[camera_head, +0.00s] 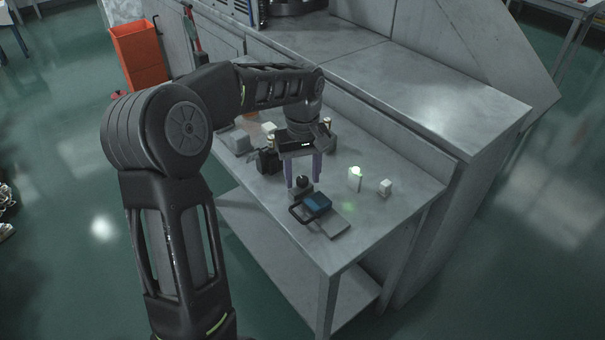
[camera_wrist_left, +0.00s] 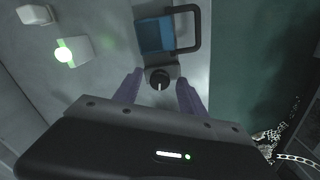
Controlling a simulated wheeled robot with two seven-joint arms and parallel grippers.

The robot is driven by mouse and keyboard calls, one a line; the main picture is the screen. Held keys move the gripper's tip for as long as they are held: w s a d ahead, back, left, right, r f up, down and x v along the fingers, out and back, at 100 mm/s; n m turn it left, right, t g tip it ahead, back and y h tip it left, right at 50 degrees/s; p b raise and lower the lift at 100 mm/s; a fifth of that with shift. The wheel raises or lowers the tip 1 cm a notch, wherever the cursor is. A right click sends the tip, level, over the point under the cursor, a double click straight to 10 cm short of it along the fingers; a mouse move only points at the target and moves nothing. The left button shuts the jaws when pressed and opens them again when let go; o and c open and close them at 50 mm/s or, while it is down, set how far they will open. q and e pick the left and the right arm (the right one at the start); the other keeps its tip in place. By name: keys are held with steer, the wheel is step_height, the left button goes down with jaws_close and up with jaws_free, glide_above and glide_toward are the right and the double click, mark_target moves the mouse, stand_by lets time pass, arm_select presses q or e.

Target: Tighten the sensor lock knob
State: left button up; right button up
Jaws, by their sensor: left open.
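The sensor lock knob (camera_head: 302,181) is a small round black knob on a grey block, beside a device with a blue panel (camera_head: 318,203) and a dark loop handle. My left gripper (camera_head: 303,183) points down over the knob, with its purple fingers apart. In the left wrist view the knob (camera_wrist_left: 160,79) shows a white mark and lies between and just beyond the open fingertips (camera_wrist_left: 159,90); I see no contact. The blue panel (camera_wrist_left: 154,35) also shows there, above the knob. My right gripper is out of view.
A white block with a lit green top (camera_head: 355,178) and a small white cube (camera_head: 385,187) stand to the right on the metal table (camera_head: 400,205). A grey box (camera_head: 237,141) and dark items lie behind left. A raised counter (camera_head: 440,95) borders the table's back.

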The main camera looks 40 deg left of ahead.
arm_select(q)
steer(key=shift+c, duration=0.6)
jaws_close()
steer(key=shift+m, duration=0.4)
steer(key=m+p, duration=0.1)
steer(key=m, duration=0.3)
steer(key=shift+r, duration=0.1)
steer(key=m, duration=0.5)
steer(key=shift+p, duration=0.35)
steer(key=m+p, duration=0.1)
steer(key=m, duration=0.4)
steer(key=shift+m, duration=2.4)
